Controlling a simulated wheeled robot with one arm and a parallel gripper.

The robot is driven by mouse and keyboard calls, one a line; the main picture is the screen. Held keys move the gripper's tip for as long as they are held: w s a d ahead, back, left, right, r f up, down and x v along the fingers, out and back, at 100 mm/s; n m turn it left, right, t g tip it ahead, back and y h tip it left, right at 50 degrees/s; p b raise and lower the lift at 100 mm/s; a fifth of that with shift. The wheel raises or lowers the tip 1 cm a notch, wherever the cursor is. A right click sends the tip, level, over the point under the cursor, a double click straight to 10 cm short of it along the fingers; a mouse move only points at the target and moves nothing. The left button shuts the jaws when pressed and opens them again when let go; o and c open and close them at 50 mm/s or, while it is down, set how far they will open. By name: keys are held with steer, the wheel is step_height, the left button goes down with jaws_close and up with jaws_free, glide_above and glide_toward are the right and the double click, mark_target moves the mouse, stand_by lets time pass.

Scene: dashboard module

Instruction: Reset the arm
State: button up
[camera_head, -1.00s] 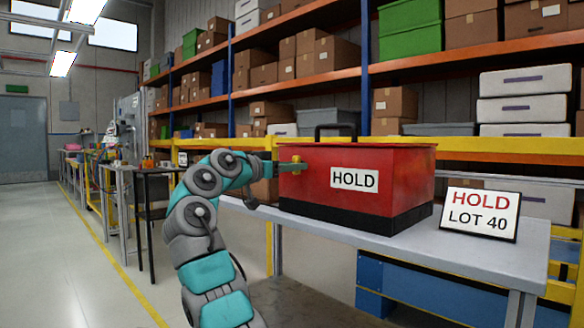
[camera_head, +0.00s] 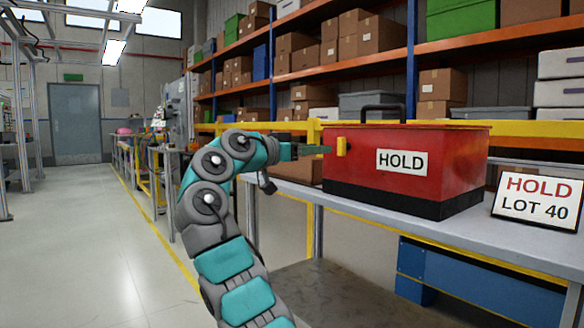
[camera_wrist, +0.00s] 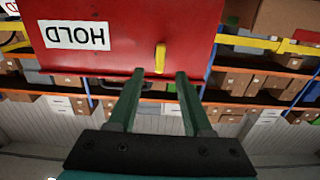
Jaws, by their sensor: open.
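My gripper (camera_head: 308,150) is at the left side of a red box (camera_head: 440,165) in the head view. In the wrist view my gripper (camera_wrist: 152,75) shows its two green fingers apart, with nothing between them. The red box (camera_wrist: 115,25) fills the upper part of that upside-down picture. Its yellow latch (camera_wrist: 160,57) lies just beyond the fingertips; the latch also shows in the head view (camera_head: 341,147). I cannot tell whether a finger touches the box. My arm is bent, with the elbow raised.
The box stands on a grey table (camera_head: 370,212) beside a "HOLD LOT 40" sign (camera_head: 538,196). Shelves with cartons (camera_head: 362,40) stand behind a yellow rail (camera_head: 540,128).

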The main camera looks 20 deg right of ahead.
steer(key=s+d+f+n+g+y+p, duration=0.2)
steer(key=s+f+n+y+p, duration=0.15)
steer(key=s+f+n, duration=0.4)
steer(key=s+d+f+n+g+y+p, duration=0.25)
steer(key=s+f+n+y, duration=0.2)
steer(key=s+f, duration=0.5)
steer(key=s+a+f+g+y+p, duration=0.1)
steer(key=s+a+f+y, duration=0.2)
steer(key=s+a+f, duration=0.3)
steer(key=s+a+f+n+g+y+p, duration=0.1)
steer(key=s+a+f, duration=0.4)
steer(key=s, duration=1)
steer(key=s+a+f+n+g+y+p, duration=0.1)
steer(key=s+a+f+y, duration=0.4)
steer(key=s, duration=0.6)
step_height(320, 180, down, 3)
steer(key=shift+a+r+p, duration=0.2)
steer(key=shift+a+p, duration=0.6)
steer(key=shift+g, duration=0.25)
